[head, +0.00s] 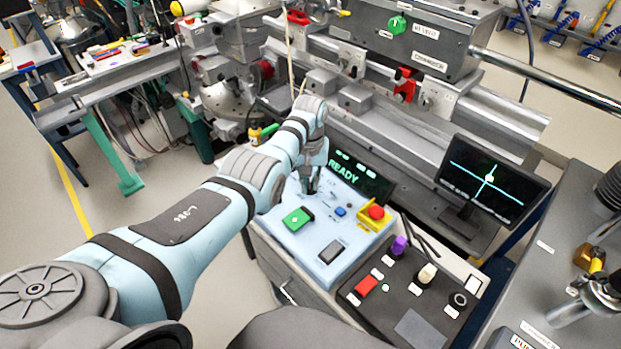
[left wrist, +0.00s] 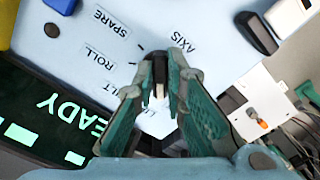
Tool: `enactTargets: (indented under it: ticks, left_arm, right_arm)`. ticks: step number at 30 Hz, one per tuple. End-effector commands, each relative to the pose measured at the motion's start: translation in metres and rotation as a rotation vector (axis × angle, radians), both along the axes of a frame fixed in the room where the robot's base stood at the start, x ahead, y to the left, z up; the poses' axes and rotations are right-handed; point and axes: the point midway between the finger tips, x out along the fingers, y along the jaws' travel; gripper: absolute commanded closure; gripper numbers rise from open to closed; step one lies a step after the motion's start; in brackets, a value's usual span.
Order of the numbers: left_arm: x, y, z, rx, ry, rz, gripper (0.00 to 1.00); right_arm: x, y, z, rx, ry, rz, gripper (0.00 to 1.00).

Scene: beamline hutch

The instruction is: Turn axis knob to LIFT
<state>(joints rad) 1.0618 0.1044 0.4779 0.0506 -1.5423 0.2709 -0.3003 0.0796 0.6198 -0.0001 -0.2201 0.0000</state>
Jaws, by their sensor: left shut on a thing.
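The axis knob (left wrist: 154,72) is a small dark knob on a pale blue panel (head: 333,270). In the left wrist view it sits between the teal fingertips of my left gripper (left wrist: 160,68), which is shut on it. The labels AXIS (left wrist: 180,47), SPARE (left wrist: 112,21) and ROLL (left wrist: 99,57) are readable around it. Another label ending in LT and one starting with LI are partly covered by the fingers. Which label the knob points at cannot be told. In the head view my left gripper (head: 313,182) reaches down onto the panel, and the knob is hidden.
The panel also bears a green block (head: 297,218), a red button (head: 376,212) on a yellow base, and a READY display (head: 352,170) behind. A dark control box (head: 408,300) with a purple knob (head: 399,245) stands in front right. A monitor (head: 490,185) stands at right.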

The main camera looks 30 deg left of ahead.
Motion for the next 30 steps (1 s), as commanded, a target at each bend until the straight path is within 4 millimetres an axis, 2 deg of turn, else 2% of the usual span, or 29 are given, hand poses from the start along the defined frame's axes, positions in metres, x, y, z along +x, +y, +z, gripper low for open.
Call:
enactTargets:
  ticks: [9, 15, 30]
  left_arm:
    - [0.0001, 0.0013, 0.0013, 0.0, -0.001, -0.222, 1.0]
    - [0.0004, 0.0019, 0.0009, 0.001, -0.002, -0.31, 1.0]
    - [0.0007, 0.002, 0.0008, 0.001, -0.003, -0.351, 1.0]
  right_arm:
    - [0.0002, -0.0001, 0.0066, 0.0, 0.0, 0.0, 0.6]
    - [0.0002, -0.0001, 0.0077, 0.0, -0.001, 0.0, 0.6]
    - [0.0003, -0.0002, 0.008, 0.0, -0.001, 0.0, 0.6]
